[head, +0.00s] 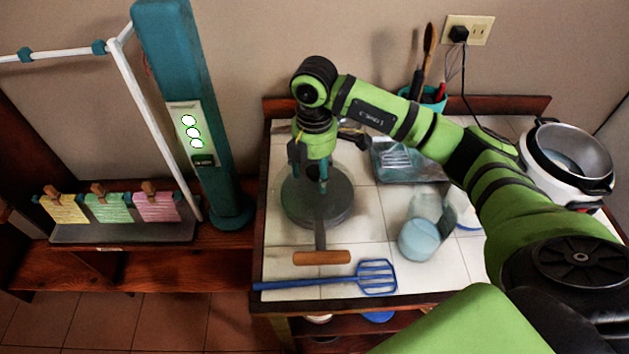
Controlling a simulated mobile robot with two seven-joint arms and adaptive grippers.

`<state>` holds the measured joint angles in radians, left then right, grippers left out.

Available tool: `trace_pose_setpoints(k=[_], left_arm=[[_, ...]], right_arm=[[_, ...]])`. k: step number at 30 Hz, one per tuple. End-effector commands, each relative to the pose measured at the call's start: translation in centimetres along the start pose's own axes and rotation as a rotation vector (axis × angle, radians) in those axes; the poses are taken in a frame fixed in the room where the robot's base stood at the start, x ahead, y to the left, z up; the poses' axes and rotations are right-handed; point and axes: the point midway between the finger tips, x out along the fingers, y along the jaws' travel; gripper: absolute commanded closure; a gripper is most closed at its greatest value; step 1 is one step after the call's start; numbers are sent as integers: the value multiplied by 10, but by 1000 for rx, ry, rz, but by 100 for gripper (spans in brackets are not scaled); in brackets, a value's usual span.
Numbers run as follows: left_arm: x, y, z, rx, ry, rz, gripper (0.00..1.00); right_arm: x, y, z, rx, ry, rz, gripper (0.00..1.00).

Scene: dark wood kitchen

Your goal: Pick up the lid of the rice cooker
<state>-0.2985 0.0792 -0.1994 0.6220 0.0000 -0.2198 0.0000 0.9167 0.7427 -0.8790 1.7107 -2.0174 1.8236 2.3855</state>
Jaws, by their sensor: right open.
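The rice cooker (537,168) stands at the right end of the counter, white with a black rim. My right arm crosses the counter between the gripper and the cooker's near side. My left gripper is not in view.
A teal utensil holder (433,101) and a plugged cord are at the back.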

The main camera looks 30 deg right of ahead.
Motion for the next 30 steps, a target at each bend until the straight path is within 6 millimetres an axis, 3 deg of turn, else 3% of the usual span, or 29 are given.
trace_pose_setpoints(k=[1,5,6,20,27,30], left_arm=[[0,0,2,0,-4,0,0],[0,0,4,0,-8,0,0],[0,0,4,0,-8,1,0],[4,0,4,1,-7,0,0],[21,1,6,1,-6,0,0],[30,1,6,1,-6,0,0]], right_arm=[[0,0,0,0,0,0,44],[0,0,0,0,0,0,96],[0,0,0,0,0,-1,100],[-6,1,0,0,1,2,100],[-41,2,-1,-1,3,9,100],[-52,-3,26,7,-2,6,100]])
